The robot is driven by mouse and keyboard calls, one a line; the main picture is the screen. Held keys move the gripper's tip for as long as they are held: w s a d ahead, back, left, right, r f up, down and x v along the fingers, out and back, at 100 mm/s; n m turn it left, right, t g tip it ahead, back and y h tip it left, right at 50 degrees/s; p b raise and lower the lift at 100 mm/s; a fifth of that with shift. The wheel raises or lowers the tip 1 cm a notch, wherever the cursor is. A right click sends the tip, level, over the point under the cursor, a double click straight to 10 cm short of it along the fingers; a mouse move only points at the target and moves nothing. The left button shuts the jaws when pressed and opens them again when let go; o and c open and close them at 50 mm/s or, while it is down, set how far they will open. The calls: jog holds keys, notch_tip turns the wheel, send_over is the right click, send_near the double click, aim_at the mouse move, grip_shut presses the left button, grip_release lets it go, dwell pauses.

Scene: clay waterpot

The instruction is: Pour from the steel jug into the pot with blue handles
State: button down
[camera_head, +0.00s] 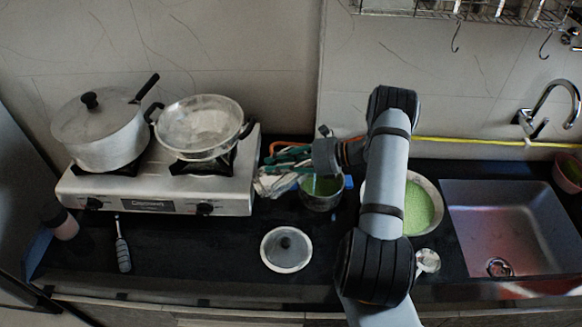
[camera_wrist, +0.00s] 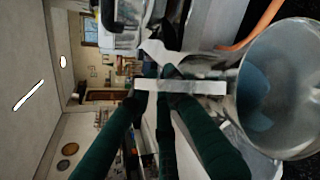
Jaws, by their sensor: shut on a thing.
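My gripper (camera_head: 283,160) has dark green fingers, shut on the jug's pale, strip-like handle, which shows between the fingers in the wrist view (camera_wrist: 185,87). The pot with blue handles (camera_head: 321,198) is just right of the jug. One blue handle shows at its right, and green shows inside. I cannot tell whether anything flows from the jug.
A stove (camera_head: 155,203) at left bears a lidded pot (camera_head: 100,140) and a wide pan (camera_head: 200,130). A lid (camera_head: 286,250) lies in front. A bowl of green contents (camera_head: 420,208) is partly behind my arm. A sink (camera_head: 510,225) is at right.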

jog(key=shift+d+r+b, duration=0.1)
jog(key=shift+d+b, duration=0.1)
jog(key=shift+b, duration=0.3)
jog(key=shift+w+d+y, duration=0.1)
jog(key=shift+y, duration=0.2)
jog(key=shift+d+r+y+b, duration=0.3)
jog(key=shift+r+b, duration=0.1)
jog(key=shift+b, duration=0.2)
jog(key=shift+w+r+m+b, duration=0.1)
jog(key=shift+m+b, duration=0.2)
jog(key=shift+d+r+y+b, duration=0.15)
jog(key=shift+d+y+b, duration=0.15)
jog(key=shift+w+d+r+y+b, duration=0.15)
jog(key=shift+d+r+y+b, duration=0.15)
jog(key=shift+r+b, duration=0.1)
jog(key=shift+r, duration=0.1)
jog(key=shift+d+b, duration=0.1)
jog(key=shift+b, duration=0.25)
dwell(0.3)
